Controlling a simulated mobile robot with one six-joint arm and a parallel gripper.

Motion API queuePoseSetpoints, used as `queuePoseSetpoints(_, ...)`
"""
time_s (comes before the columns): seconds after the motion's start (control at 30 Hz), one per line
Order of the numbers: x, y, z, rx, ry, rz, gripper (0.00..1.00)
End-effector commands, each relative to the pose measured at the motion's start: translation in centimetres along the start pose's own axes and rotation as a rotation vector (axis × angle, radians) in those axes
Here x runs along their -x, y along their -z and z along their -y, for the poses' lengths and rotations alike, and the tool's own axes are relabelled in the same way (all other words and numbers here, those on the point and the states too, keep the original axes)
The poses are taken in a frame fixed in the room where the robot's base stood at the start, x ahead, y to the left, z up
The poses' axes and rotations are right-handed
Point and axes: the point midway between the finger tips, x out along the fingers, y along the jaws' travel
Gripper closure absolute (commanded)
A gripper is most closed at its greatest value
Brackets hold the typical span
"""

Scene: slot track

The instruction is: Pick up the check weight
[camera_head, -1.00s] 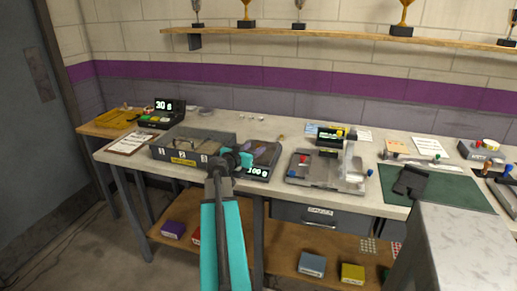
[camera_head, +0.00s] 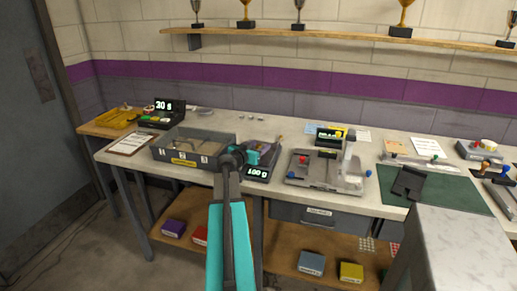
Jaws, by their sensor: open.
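I cannot pick out the check weight with certainty. A small brass-coloured piece (camera_head: 280,138) lies at the back right of a dark scale (camera_head: 257,173) whose display reads 100 g. My gripper (camera_head: 254,156) is over this scale and covers part of it. The turquoise jaws are open, but their tips are small, and I see nothing held between them. Whether they touch anything on the scale cannot be told.
A grey box (camera_head: 183,162) with numbered front compartments stands left of the scale. A grey fixture (camera_head: 325,183) with coloured knobs stands to the right. Another display (camera_head: 164,105) is at the back left. The worktop's back strip (camera_head: 225,120) is mostly clear.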

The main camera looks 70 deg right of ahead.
Motion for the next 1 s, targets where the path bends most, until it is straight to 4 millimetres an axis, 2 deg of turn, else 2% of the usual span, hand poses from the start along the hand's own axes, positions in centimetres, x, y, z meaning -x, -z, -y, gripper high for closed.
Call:
queuePoseSetpoints(0.57, -0.01, -0.04, 0.08, 0.001, 0.001, 0.0, 0.56)
queuePoseSetpoints(0.83, 0.01, -0.04, 0.11, 0.001, 0.002, 0.0, 1.0)
queuePoseSetpoints(1.0, 0.02, -0.03, 0.13, 0.001, 0.002, 0.0, 1.0)
